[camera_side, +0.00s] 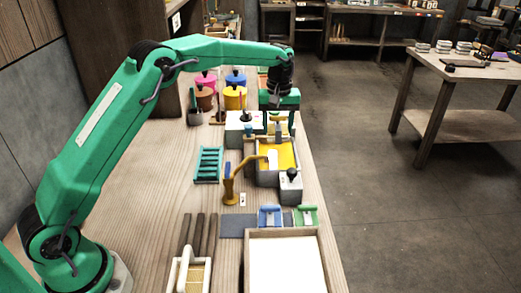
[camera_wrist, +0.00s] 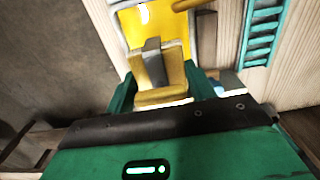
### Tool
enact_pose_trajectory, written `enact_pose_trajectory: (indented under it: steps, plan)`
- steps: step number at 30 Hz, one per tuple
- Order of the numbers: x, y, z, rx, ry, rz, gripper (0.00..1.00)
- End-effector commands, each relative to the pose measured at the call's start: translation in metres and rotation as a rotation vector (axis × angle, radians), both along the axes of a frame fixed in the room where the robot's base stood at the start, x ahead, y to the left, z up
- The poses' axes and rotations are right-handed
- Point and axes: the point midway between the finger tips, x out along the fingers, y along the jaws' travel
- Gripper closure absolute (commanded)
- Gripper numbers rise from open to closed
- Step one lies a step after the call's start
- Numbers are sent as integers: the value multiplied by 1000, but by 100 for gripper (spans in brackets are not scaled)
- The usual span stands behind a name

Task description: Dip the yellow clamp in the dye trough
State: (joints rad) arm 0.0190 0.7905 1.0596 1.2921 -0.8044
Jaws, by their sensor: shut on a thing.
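My gripper (camera_wrist: 160,88) is shut on the yellow clamp (camera_wrist: 170,62), which sits between the green fingers in the wrist view. In the side view my gripper (camera_side: 280,112) is at the far end of the trough, with a bit of the yellow clamp (camera_side: 284,128) showing below it. In the wrist view the dye (camera_wrist: 146,24) lies just beyond the clamp. I cannot tell whether the clamp touches the dye.
A mustard spout (camera_side: 229,185) curves over the trough's left side. A teal rack (camera_side: 208,165) lies to the left. Blue (camera_side: 269,216) and green (camera_side: 305,215) clamps stand nearer the camera, behind a white-bottomed tray (camera_side: 285,265). Several coloured pots (camera_side: 235,98) stand farther back.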

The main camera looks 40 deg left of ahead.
Motion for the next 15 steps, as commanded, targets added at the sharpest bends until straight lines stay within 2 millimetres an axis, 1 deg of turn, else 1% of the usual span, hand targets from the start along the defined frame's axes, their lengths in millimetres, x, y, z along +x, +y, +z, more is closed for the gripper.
enact_pose_trajectory:
  steps: [15]
  plan:
    - [0, 0, -33, 0, 0, 0, 70]
